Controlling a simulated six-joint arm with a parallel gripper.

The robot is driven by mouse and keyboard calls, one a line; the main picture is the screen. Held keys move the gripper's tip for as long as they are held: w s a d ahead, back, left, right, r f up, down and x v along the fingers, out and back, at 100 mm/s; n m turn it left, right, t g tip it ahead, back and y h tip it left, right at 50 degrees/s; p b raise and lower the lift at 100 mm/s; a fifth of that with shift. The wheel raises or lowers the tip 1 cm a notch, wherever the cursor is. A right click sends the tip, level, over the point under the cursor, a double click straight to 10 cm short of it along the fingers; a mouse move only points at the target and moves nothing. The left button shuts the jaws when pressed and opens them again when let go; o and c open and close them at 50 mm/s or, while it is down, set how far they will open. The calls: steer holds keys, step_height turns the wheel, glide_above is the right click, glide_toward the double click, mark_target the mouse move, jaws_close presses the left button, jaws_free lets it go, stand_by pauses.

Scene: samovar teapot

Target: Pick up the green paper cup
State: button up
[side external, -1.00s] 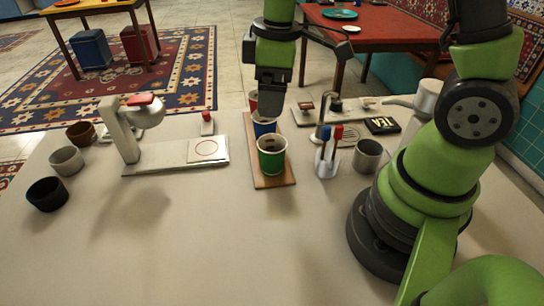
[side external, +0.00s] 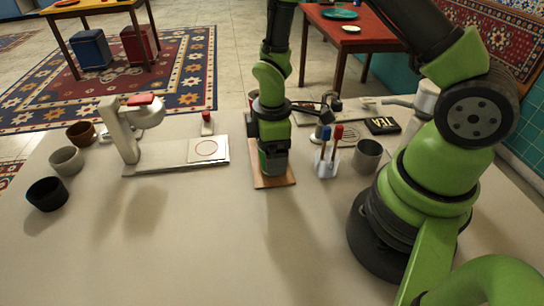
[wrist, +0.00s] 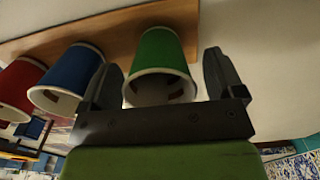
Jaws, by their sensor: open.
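The green paper cup (wrist: 160,48) stands on a wooden board (wrist: 112,28) in the wrist view, with its white rim facing the camera. My gripper (wrist: 164,72) is open, with one finger on each side of the cup near its rim. A gap shows between the cup and each finger, so it is not clamped. In the side view my gripper (side external: 272,163) is down at the near end of the board (side external: 284,183) and mostly hides the green cup.
A blue cup (wrist: 68,78) and a red cup (wrist: 20,86) stand beside the green one in a row. In the side view, a pen holder (side external: 327,166) and a grey mug (side external: 367,155) stand to the right. A white machine (side external: 125,130) stands left. The front table is clear.

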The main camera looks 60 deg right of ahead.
steer(key=shift+f, duration=0.35)
steer(key=c, duration=0.8)
steer(key=shift+o, duration=0.2)
